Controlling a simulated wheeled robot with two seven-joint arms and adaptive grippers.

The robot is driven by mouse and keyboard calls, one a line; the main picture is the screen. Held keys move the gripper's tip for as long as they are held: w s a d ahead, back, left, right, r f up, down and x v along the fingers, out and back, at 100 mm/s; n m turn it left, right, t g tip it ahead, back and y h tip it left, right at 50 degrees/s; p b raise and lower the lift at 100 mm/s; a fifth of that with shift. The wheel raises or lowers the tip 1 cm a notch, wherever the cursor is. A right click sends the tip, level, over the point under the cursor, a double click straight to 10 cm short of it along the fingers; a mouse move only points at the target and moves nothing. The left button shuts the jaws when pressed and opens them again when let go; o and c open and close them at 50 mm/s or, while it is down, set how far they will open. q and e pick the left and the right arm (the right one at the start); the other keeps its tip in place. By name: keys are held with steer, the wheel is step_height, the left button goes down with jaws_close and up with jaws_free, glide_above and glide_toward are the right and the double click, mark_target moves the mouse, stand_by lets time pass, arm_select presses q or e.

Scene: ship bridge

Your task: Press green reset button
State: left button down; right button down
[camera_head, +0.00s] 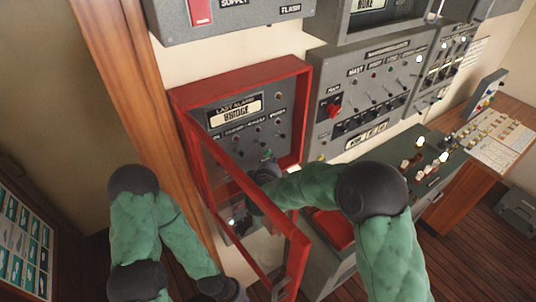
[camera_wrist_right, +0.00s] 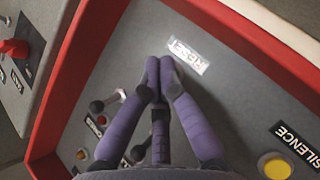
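The alarm panel (camera_head: 222,112) is a grey face in a red-framed box on the wall. Its red-framed door (camera_head: 262,226) stands open. My right gripper (camera_wrist_right: 160,66) is inside the box, fingertips together and empty. The tips are at the panel, right beside the white RESET label (camera_wrist_right: 187,57). I see no green button in the right wrist view; the fingers cover the spot next to the label. In the head view the right hand is partly hidden by my arm and the door frame.
A yellow button (camera_wrist_right: 274,165) sits by the SILENCE label (camera_wrist_right: 297,143). Small levers (camera_wrist_right: 97,106) stand left of my fingers. The red box rim (camera_wrist_right: 245,38) runs close by. A grey switch panel (camera_head: 375,88) with a red handle (camera_head: 333,107) is to the right.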

stand_by(0.8)
steer(key=shift+w+a+r+p, duration=0.1)
steer(key=shift+w+a+p, duration=0.15)
steer(key=shift+p, duration=0.2)
steer(key=shift+w, duration=0.1)
steer(key=shift+w+a+p, duration=0.25)
steer(key=shift+w+p, duration=0.05)
stand_by(0.5)
stand_by(0.4)
steer(key=shift+s+d, duration=0.4)
steer(key=shift+s, duration=0.1)
steer(key=shift+s+d, duration=0.1)
steer(key=shift+s, duration=0.05)
